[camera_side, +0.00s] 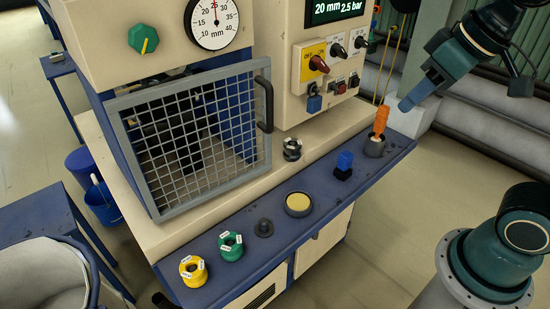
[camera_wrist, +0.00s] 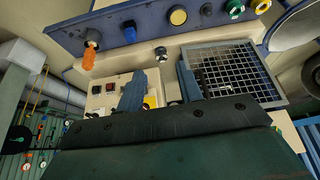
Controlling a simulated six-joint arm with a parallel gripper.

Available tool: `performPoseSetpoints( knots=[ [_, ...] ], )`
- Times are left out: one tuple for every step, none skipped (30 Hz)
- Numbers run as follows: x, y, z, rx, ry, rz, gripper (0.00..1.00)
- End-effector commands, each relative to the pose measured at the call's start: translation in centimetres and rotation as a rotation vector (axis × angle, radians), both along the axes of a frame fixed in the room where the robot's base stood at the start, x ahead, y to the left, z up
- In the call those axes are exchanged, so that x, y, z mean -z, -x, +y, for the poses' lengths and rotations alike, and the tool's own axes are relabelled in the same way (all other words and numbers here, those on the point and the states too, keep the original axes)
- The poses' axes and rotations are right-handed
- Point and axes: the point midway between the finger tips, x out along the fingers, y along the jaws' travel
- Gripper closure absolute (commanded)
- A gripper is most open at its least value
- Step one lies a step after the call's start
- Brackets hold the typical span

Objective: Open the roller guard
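The roller guard (camera_side: 190,135) is a grey framed wire-mesh panel on the front of the cream and blue machine. Its black handle (camera_side: 265,105) is on the right edge. The guard stands across the roller opening; I cannot tell whether it is fully closed. It also shows at the upper right of the wrist view (camera_wrist: 235,72). My gripper (camera_side: 408,103) is in the air to the right of the machine, well apart from the guard and handle. In the wrist view its two blue fingers (camera_wrist: 160,82) are spread with nothing between them.
A control panel (camera_side: 330,70) with a blue padlock (camera_side: 314,103) is above.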

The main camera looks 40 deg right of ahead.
Motion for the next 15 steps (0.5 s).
performPoseSetpoints(
  knots=[
    [0.3, 0.6, -0.2, 0.004, 0.0, -0.003, 0.64],
    [0.5, 0.9, -0.2, 0.006, 0.0, -0.005, 0.64],
    [0.7, 1.3, -0.3, 0.008, 0.0, -0.007, 0.64],
    [1.0, 1.6, -0.4, 0.01, 0.0, -0.008, 0.64],
    [1.1, 1.9, -0.5, 0.012, 0.001, -0.01, 0.64],
    [1.4, 2.3, -0.5, 0.015, 0.0, -0.011, 0.64],
    [1.6, 2.5, -0.6, 0.016, 0.0, -0.012, 0.64],
    [1.7, 2.8, -0.6, 0.018, 0.0, -0.015, 0.64],
    [2.0, 3.1, -0.7, 0.02, 0.001, -0.015, 0.64],
    [2.2, 3.3, -0.7, 0.021, 0.0, -0.016, 0.64],
    [2.3, 3.5, -0.8, 0.022, 0.001, -0.018, 0.64],
    [2.5, 3.8, -0.8, 0.023, 0.0, -0.019, 0.64],
    [2.7, 4.0, -0.8, 0.024, 0.001, -0.019, 0.64],
    [2.8, 4.1, -0.9, 0.025, 0.0, -0.019, 0.64],
    [2.9, 4.3, -0.9, 0.026, 0.001, -0.02, 0.64]
  ],
)
